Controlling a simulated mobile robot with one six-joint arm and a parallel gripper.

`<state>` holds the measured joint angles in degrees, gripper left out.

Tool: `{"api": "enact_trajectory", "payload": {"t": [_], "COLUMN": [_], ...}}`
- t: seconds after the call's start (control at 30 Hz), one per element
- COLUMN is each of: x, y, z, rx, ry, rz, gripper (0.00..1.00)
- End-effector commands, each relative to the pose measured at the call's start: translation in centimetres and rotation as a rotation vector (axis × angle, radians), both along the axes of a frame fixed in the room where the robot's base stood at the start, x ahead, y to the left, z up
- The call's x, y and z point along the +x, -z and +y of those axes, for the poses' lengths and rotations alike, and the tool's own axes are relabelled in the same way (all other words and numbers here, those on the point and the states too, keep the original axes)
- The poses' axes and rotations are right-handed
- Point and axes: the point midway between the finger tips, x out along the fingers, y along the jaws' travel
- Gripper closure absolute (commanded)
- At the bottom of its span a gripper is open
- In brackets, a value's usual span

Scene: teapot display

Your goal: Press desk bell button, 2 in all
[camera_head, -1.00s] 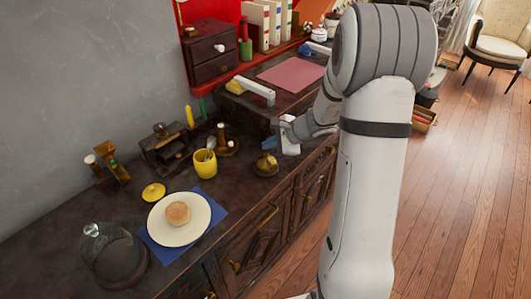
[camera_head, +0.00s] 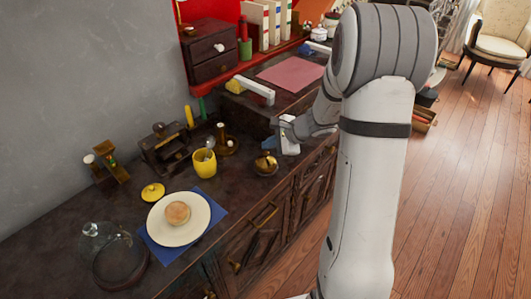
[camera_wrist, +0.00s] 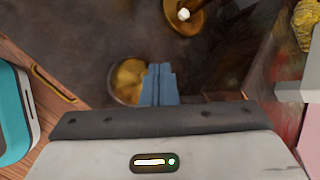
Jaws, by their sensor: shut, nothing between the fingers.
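The desk bell (camera_head: 266,164), a small golden dome on a dark base, stands near the front edge of the dark counter. In the wrist view its golden dome (camera_wrist: 127,78) lies just left of my fingertips and is partly covered by them. My gripper (camera_head: 272,142) is shut and empty, just above and behind the bell in the head view. Its blue fingers (camera_wrist: 160,84) are pressed together in the wrist view. A gap shows between fingertips and bell in the head view. The bell's button is too small to make out.
A brass candlestick-like piece (camera_head: 227,140) and a yellow cup (camera_head: 205,163) with a spoon stand left of the bell. A white plate (camera_head: 160,231) with a bun lies on a blue mat. A raised block with a pink mat (camera_head: 291,74) is behind.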

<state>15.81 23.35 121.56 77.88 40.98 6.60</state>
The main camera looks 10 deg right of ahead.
Motion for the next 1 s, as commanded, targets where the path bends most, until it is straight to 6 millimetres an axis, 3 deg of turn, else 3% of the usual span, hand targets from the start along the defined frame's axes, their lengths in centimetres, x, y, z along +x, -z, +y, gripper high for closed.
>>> {"api": "enact_trajectory", "payload": {"t": [1.0], "x": [0.02], "y": [1.12], "z": [0.08], "rx": [0.000], "ry": [-0.001], "rz": [-0.001], "gripper": [1.00]}}
